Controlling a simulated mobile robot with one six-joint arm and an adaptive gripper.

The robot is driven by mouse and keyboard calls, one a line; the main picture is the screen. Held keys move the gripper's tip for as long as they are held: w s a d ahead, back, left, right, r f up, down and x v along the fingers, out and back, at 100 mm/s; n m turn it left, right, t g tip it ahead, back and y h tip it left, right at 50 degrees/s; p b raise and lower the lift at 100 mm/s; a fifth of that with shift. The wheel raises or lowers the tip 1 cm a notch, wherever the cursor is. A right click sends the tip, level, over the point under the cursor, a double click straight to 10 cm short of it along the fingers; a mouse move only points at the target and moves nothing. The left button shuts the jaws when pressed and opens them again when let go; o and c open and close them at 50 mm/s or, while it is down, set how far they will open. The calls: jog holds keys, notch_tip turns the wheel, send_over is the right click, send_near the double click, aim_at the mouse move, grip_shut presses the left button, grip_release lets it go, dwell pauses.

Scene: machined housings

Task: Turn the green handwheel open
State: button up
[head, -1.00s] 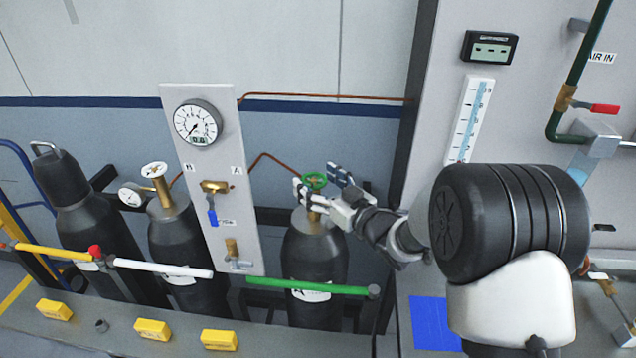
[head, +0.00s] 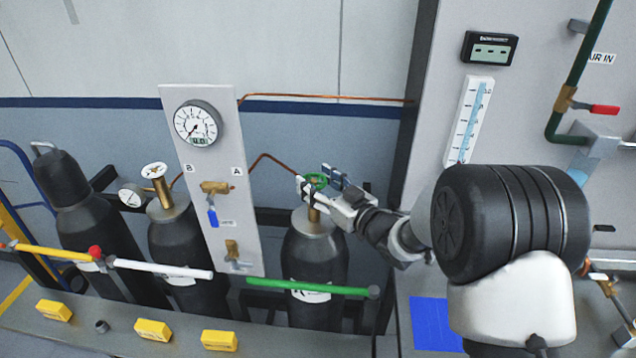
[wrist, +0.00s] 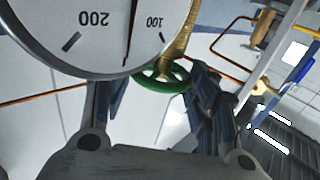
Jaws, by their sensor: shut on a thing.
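The green handwheel (head: 316,180) sits on a brass valve on top of the dark cylinder (head: 314,260) right of the grey panel. My gripper (head: 320,183) reaches it from the right, with one finger on each side, and is shut on the wheel. In the wrist view the green handwheel (wrist: 165,82) shows between my gripper's fingers (wrist: 155,88) with the brass stem above it. A large dial gauge (wrist: 90,25) covers the upper left of that view and hides part of the wheel.
A grey panel (head: 215,150) with a round gauge (head: 197,123) and brass valves stands left of the wheel. Another cylinder with a white handwheel (head: 154,170) is farther left. A green bar (head: 305,286) crosses the front of the cylinder. Yellow blocks (head: 219,340) line the front ledge.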

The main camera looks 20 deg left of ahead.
jog(key=n+g, duration=0.1)
jog(key=g, duration=0.1)
jog(key=n+g+y+p, duration=0.1)
jog(key=n+g, duration=0.1)
jog(key=n+g+y+p, duration=0.1)
jog(key=g, duration=0.2)
jog(key=shift+w+d+n, duration=0.15)
jog(key=shift+w+n, duration=0.25)
jog(key=n+g, duration=0.1)
jog(key=g, duration=0.1)
jog(key=n+g, duration=0.2)
jog(key=shift+w+f+g, duration=0.1)
jog(key=shift+w+g, duration=0.05)
jog(key=shift+g, duration=0.25)
jog(key=shift+n+g, duration=0.4)
jog(key=shift+g, duration=0.2)
jog(key=shift+n+g+b, duration=0.4)
jog(key=shift+g, duration=0.2)
jog(key=o, duration=1.1)
jog(key=shift+c, duration=0.2)
